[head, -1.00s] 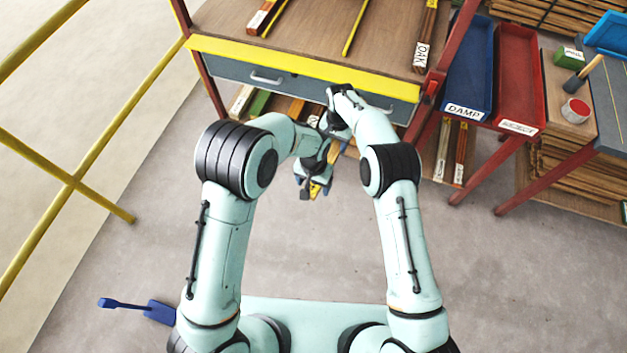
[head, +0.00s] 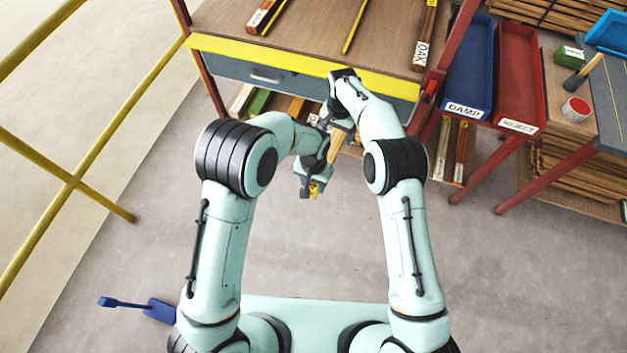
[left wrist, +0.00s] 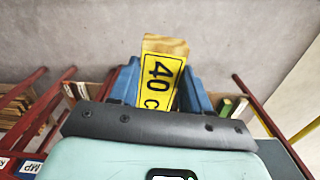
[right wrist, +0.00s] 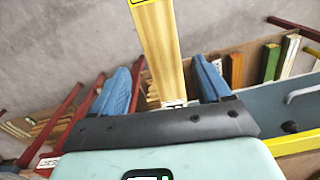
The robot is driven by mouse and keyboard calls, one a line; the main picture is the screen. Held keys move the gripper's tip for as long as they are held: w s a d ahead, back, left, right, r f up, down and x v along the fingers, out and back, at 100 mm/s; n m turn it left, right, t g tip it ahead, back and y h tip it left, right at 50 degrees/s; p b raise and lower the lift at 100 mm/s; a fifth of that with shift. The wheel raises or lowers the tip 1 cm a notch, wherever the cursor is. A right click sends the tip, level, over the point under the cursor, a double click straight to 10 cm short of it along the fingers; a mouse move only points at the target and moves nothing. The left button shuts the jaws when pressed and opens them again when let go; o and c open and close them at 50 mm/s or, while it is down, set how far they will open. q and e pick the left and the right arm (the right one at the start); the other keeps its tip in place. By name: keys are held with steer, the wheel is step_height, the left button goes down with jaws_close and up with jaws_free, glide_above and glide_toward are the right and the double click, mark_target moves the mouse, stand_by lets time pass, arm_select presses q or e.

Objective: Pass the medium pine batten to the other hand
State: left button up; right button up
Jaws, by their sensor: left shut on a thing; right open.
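The pale pine batten (head: 338,146) stands out from my left gripper (head: 315,188), in front of the bench. In the left wrist view the batten's end (left wrist: 165,46) and its yellow "40 C" label (left wrist: 160,82) show between the blue fingers, which are shut on it. My right gripper (right wrist: 162,82) is open around the batten's other part. In the right wrist view the bare wood (right wrist: 160,45) runs between its blue fingers, with gaps on both sides. In the head view the right fingertips are mostly hidden by my own wrist.
The bench (head: 310,35) with a yellow front edge and grey drawer (head: 240,72) stands just beyond my grippers. Battens lie on it and on a lower shelf. Blue DAMP (head: 467,70) and red REJECT (head: 519,80) trays are right. Yellow rails (head: 75,185) stand left.

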mark_target(336, 143)
step_height(336, 143, up, 7)
steer(key=w+d+f+t, duration=0.3)
steer(key=w+d, duration=0.1)
steer(key=d, duration=0.2)
steer(key=s+d+f+n+y, duration=0.1)
steer(key=s+d+f, duration=0.2)
steer(key=s+f, duration=0.45)
steer(key=s+d+f+n+y, duration=0.1)
steer(key=s+d+f, duration=0.25)
steer(key=f, duration=0.65)
steer(key=s+a+f+g+y, duration=0.1)
steer(key=s+f, duration=0.1)
steer(key=s, duration=1.3)
steer(key=s+a+f+m+g, duration=0.1)
steer(key=s+a+f+g, duration=0.1)
steer(key=s, duration=1.3)
steer(key=shift+s+f+y, duration=0.25)
steer(key=shift+f+y, duration=0.15)
steer(key=shift+f, duration=0.4)
steer(key=shift+a, duration=0.1)
